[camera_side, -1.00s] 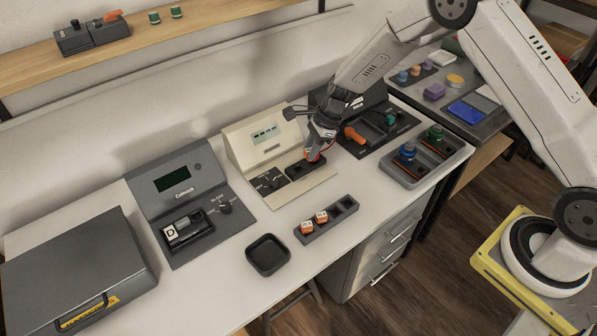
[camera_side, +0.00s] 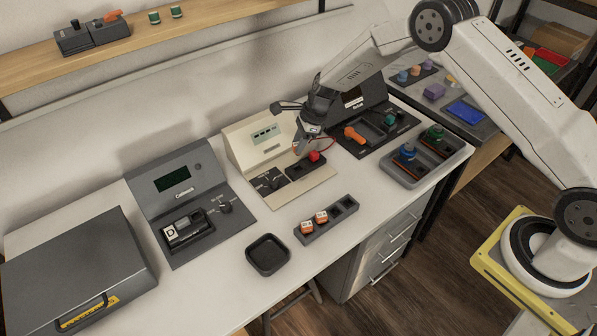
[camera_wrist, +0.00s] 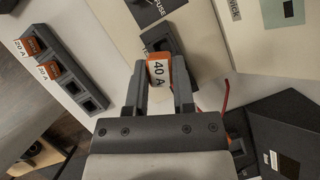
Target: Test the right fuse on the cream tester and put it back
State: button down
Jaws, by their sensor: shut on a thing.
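My gripper (camera_wrist: 160,88) is shut on an orange fuse with a white "40 A" label (camera_wrist: 158,72). In the wrist view the fuse is between the fingertips, over or at the near end of a dark socket block (camera_wrist: 168,38) on the cream tester; I cannot tell whether it touches the block. In the side view my gripper (camera_side: 303,148) is low over the right part of the cream tester (camera_side: 252,139), and its fingers mostly hide the fuse. A red knob-like part (camera_side: 314,156) shows beside them. The fuse rack (camera_side: 328,225) has two orange fuses (camera_side: 307,227) and two empty slots.
A black tray (camera_side: 268,255) is left of the rack. A grey tester (camera_side: 178,180) and a dark case (camera_side: 75,265) stand further left. A dark unit with an orange lever (camera_side: 354,134) and a tray of blue and green parts (camera_side: 425,165) are to the right.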

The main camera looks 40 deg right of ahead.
send_over(294, 170)
jog(key=d, duration=0.2)
jog(key=shift+s+a+f, duration=0.1)
jog(key=shift+a+f, duration=0.05)
jog(key=shift+f, duration=2.25)
jog(key=shift+f, duration=1.05)
dwell(1.8)
jog(key=shift+c, duration=0.5)
grip_release()
jog(key=shift+r, duration=1.45)
